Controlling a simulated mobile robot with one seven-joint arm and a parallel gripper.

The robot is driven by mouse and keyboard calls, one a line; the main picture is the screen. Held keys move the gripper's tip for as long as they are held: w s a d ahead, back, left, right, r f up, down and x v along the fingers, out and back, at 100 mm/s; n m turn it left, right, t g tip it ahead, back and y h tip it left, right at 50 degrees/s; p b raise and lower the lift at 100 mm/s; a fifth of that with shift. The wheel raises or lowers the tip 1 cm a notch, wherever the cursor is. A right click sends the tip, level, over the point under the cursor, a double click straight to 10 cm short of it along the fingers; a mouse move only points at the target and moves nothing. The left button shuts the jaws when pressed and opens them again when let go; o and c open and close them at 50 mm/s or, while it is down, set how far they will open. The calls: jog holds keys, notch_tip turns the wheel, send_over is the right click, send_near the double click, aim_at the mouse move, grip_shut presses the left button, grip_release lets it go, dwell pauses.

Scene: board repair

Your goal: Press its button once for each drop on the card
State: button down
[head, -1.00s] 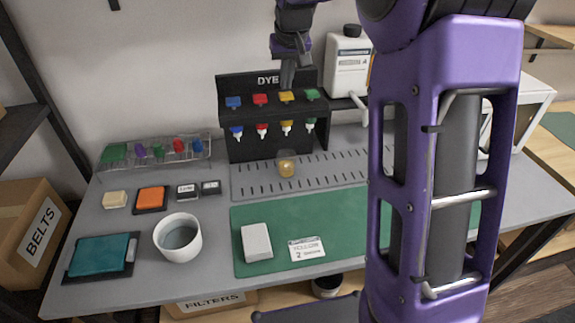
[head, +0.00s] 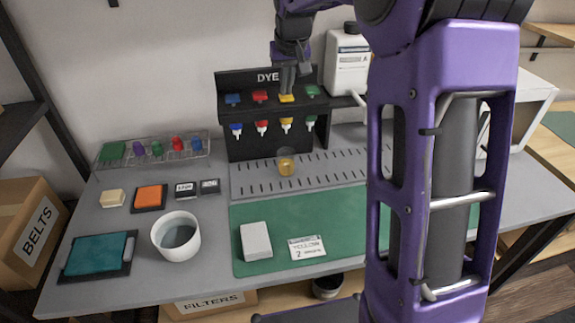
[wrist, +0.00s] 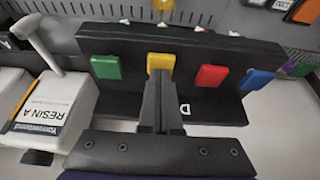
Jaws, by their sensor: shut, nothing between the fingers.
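The black dye dispenser (head: 240,108) stands at the back of the bench with blue, red, yellow and green buttons over matching nozzles. My gripper (head: 287,93) is shut and empty, pointing down at the yellow button (head: 286,98). In the wrist view the fingertips (wrist: 160,76) overlap the lower edge of the yellow button (wrist: 160,62); I cannot tell whether they touch it. A small cup (head: 286,167) with yellow in it stands below the yellow nozzle (head: 286,124). The white card (head: 306,248) on the green mat reads "YELLOW 2", with smaller, blurred print after.
A white block (head: 256,241) lies on the green mat (head: 345,215). A white bowl (head: 176,236), a teal pad (head: 97,255) and an orange pad (head: 150,197) are at left. A white resin jug (head: 347,62) stands right of the dispenser.

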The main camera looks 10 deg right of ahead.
jog(key=shift+f, duration=0.1)
jog(key=shift+r+p, duration=1.15)
jog(key=shift+r, duration=0.15)
jog(key=shift+r, duration=0.2)
notch_tip(320, 180, up, 6)
jog(key=p, duration=0.5)
jog(key=shift+f, duration=0.15)
